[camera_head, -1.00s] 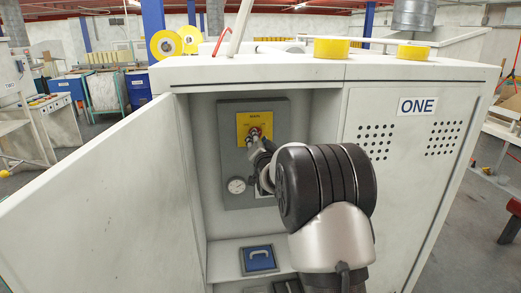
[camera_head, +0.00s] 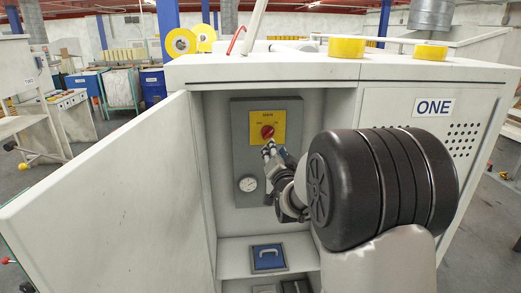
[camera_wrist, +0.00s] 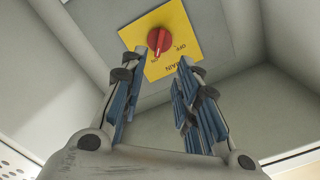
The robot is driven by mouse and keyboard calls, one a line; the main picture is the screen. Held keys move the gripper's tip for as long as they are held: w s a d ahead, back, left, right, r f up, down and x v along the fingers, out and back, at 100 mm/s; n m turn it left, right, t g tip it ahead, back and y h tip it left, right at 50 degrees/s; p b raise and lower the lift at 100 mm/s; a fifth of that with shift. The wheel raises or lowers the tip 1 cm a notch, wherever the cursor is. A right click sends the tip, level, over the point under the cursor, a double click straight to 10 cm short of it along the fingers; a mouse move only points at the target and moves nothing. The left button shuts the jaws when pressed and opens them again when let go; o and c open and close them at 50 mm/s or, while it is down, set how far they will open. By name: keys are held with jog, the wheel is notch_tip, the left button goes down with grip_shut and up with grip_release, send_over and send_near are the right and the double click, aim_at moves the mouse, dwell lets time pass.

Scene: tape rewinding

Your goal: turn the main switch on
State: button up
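The main switch is a red rotary knob (camera_head: 268,131) on a yellow plate (camera_head: 254,131) at the top of a grey panel inside the open cabinet. In the wrist view the knob (camera_wrist: 159,41) shows upside down beyond my fingertips, with a pale mark on its lower edge. "OFF" and "MAIN" are legible on the plate (camera_wrist: 190,35); I cannot tell surely which position the knob is in. My gripper (camera_head: 269,150) is just below the knob in the head view. In the wrist view its fingers (camera_wrist: 160,62) are apart, with nothing between them.
The cabinet door (camera_head: 100,200) stands open on the left. The cabinet's right panel, labelled ONE (camera_head: 434,107), is close beside my arm. A round gauge (camera_head: 247,184) sits low on the grey panel (camera_head: 241,150). A blue handled item (camera_head: 268,262) lies below. Yellow tape rolls (camera_head: 346,47) stand on top.

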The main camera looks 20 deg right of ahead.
jog(key=shift+a, duration=0.1)
jog(key=s+a+n+g+y, duration=0.3)
jog(key=s+a+n+g, duration=0.2)
jog(key=s+a, duration=0.7)
jog(key=s+a+f+n+g, duration=0.2)
jog(key=s, duration=0.8)
jog(key=s+a+f+n+g+y, duration=0.1)
jog(key=s+a+f+n+g, duration=0.1)
jog(key=s, duration=0.8)
jog(key=s+a+f+n+g+y, duration=0.1)
jog(key=s+a+f+n+g, duration=0.1)
jog(key=s, duration=0.8)
jog(key=shift+s+a+f+g, duration=0.15)
jog(key=shift+a+f+g, duration=0.2)
jog(key=shift+f+g, duration=0.55)
jog(key=shift+a, duration=0.15)
